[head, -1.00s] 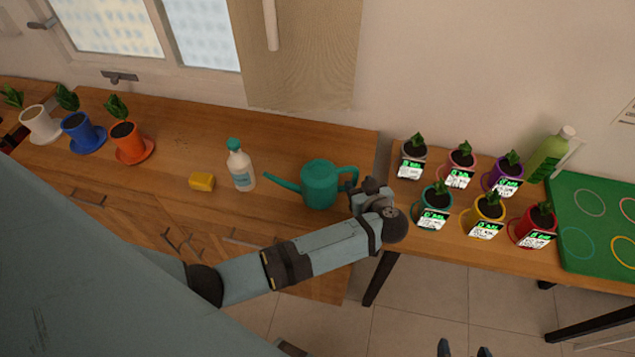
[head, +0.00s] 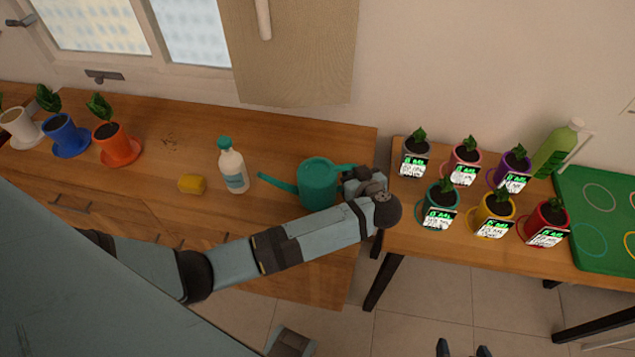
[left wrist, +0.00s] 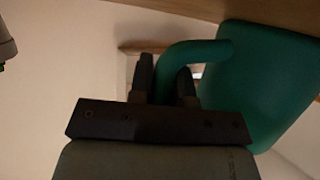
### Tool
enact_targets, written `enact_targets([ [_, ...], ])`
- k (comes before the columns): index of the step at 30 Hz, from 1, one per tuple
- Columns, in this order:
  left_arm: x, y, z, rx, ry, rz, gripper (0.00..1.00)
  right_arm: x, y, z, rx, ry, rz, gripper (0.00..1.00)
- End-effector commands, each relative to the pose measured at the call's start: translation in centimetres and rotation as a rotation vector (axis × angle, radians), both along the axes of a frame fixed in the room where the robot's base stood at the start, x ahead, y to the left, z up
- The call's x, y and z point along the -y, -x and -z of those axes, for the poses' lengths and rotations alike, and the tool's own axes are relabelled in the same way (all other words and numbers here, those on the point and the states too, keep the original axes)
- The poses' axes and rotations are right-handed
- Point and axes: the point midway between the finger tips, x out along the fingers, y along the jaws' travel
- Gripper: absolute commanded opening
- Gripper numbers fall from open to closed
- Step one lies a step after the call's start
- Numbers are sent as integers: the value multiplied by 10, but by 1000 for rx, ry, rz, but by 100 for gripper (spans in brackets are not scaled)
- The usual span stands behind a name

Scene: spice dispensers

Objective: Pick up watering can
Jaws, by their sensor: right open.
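The teal watering can (head: 317,186) stands on the wooden counter near its right end, spout to the left, handle to the right. My left gripper (head: 352,180) is at the handle, partly hidden by its own wrist. In the left wrist view the green handle (left wrist: 180,52) passes between the two fingers (left wrist: 166,82), with the can body (left wrist: 255,85) to the right. The handle fills most of the gap; whether the fingers press on it is unclear. My right gripper (head: 462,349) shows only its fingertips at the bottom edge, apart and empty.
Potted plants (head: 115,142) stand further left. Several labelled pots (head: 438,205), a green bottle (head: 556,150) and a green mat (head: 595,240) are on the right table.

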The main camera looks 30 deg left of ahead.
Motion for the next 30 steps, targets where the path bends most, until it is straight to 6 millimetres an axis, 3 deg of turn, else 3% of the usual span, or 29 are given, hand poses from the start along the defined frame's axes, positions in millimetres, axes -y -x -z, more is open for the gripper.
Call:
enact_targets([
  [10,0,0,-2,1,-1,0,0,0,1,1,-3,2,-1,79],
  [16,0,0,-17,3,1,-1,0,1,1,0,-1,2,-1,79],
  [23,1,0,-64,5,4,0,0,1,1,-4,2,5,-2,79],
  [30,1,0,-133,5,4,0,0,2,1,-7,1,8,-3,79],
])
